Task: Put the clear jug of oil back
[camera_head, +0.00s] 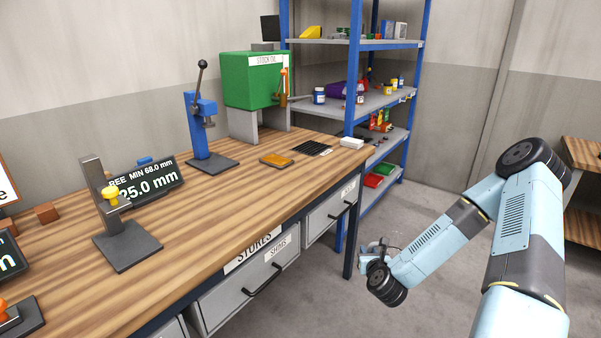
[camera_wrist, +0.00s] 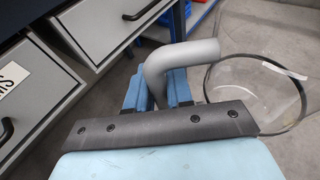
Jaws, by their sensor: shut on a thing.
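The clear jug (camera_wrist: 255,95) is at the right of the wrist view, partly cut off by the frame edge. It has a grey curved handle (camera_wrist: 188,57) and a round see-through rim. My gripper (camera_wrist: 158,88) is shut on the handle, with the jug's body to the right of the fingers. No oil can be made out in it. In the head view my gripper (camera_head: 374,249) hangs low in front of the bench's right end, above the floor; the jug is hard to make out there.
The wooden bench (camera_head: 190,215) has drawers (camera_head: 247,287) below, close to my gripper. A green labelled tank (camera_head: 252,82) with a tap stands at its far end. A blue-framed shelf unit (camera_head: 345,103) behind holds jars and bins. Open floor (camera_head: 420,210) lies to the right.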

